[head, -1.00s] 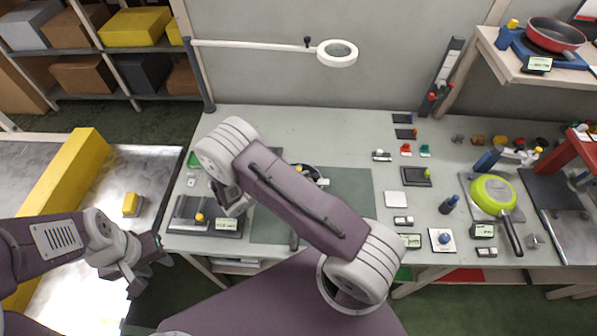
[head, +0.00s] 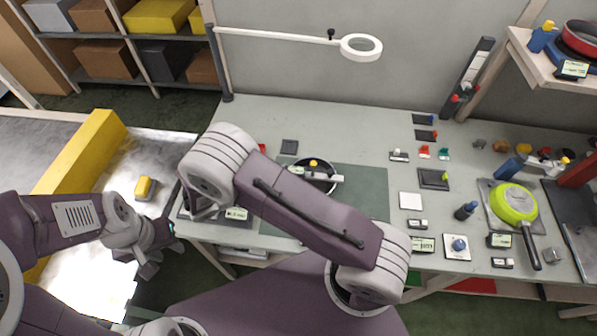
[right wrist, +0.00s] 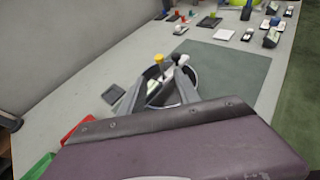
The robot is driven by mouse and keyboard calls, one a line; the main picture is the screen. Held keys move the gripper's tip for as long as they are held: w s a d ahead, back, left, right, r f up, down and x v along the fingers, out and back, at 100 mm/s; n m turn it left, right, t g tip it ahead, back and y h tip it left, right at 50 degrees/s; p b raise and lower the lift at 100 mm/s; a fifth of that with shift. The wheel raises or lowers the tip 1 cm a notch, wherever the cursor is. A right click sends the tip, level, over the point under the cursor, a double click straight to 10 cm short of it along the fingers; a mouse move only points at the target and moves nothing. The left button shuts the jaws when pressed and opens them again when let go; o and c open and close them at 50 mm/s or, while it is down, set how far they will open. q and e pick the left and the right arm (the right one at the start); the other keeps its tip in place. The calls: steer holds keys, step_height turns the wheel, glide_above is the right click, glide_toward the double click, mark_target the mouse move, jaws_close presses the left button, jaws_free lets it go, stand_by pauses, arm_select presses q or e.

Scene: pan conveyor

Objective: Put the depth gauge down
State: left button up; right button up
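A white bar with a yellow knob, which looks like the depth gauge (head: 326,176), rests across a dark round pan (head: 331,187) on the bench. In the right wrist view the yellow knob (right wrist: 159,58) shows just beyond my fingertips, with the pan (right wrist: 194,75) partly hidden behind the fingers. My left gripper (head: 160,258) hangs at the conveyor's right edge, fingers apart and empty.
A dark green mat (head: 372,190) lies around the pan. A small dark square pad (head: 289,146) lies behind it. A green pan (head: 512,203) and several small items stand on the right. A ring lamp (head: 361,47) overhangs the back.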

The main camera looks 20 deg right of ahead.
steer(key=s+d+r+m+g+y, duration=0.2)
steer(key=s+m+y, duration=0.8)
steer(key=m, duration=1.1)
steer(key=r+y, duration=0.1)
steer(key=y, duration=0.2)
steer(key=shift+d, duration=0.3)
steer(key=shift+s+d, duration=0.1)
